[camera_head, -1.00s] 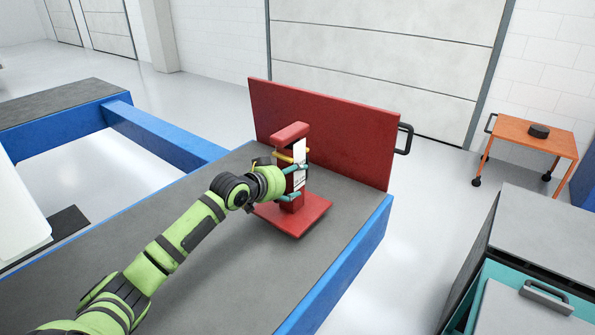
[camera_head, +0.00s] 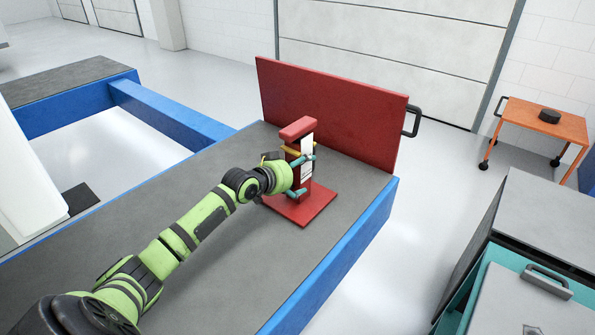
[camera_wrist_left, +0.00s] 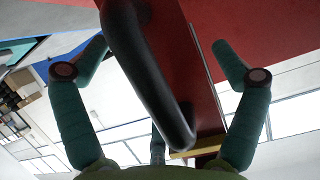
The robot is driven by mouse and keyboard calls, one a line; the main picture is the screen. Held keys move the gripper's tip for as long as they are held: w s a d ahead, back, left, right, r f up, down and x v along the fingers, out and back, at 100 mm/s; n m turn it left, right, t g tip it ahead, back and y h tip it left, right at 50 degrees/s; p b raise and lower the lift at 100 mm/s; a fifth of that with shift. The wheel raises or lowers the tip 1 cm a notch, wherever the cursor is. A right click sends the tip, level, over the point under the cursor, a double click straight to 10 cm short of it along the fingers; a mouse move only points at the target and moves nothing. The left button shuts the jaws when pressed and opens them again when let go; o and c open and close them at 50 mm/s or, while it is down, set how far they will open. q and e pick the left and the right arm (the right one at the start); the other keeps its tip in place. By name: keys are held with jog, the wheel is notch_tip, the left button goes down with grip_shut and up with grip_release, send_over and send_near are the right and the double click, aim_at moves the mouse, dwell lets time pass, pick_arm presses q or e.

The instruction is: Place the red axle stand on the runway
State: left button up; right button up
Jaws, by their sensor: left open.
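The red axle stand (camera_head: 303,208) stands upright on the far end of the grey-topped, blue-sided runway (camera_head: 228,262), in front of the red end board. I see no clear gap under its square base. My left gripper (camera_head: 304,177) is at its column, with the teal fingers open on either side. In the left wrist view the open fingers (camera_wrist_left: 160,52) flank a black handle (camera_wrist_left: 145,75) and the red column (camera_wrist_left: 203,75). Whether the fingers touch the stand is hard to tell. The gripper hides part of the column. My right gripper is not in view.
The red end board (camera_head: 345,118) rises close behind the stand. A blue crossbeam (camera_head: 172,116) joins a second runway (camera_head: 62,82) at left. An orange cart (camera_head: 525,121) holding a black disc stands at the right. Grey-and-teal cabinets (camera_head: 555,210) stand at right, beyond clear floor.

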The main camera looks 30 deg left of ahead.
pick_arm(q)
jog(key=shift+s, duration=0.3)
jog(key=b+v, duration=0.1)
jog(key=v, duration=1)
jog(key=shift+s+r+b, duration=0.15)
jog(key=shift+r+b, duration=0.15)
jog(key=shift+b, duration=0.05)
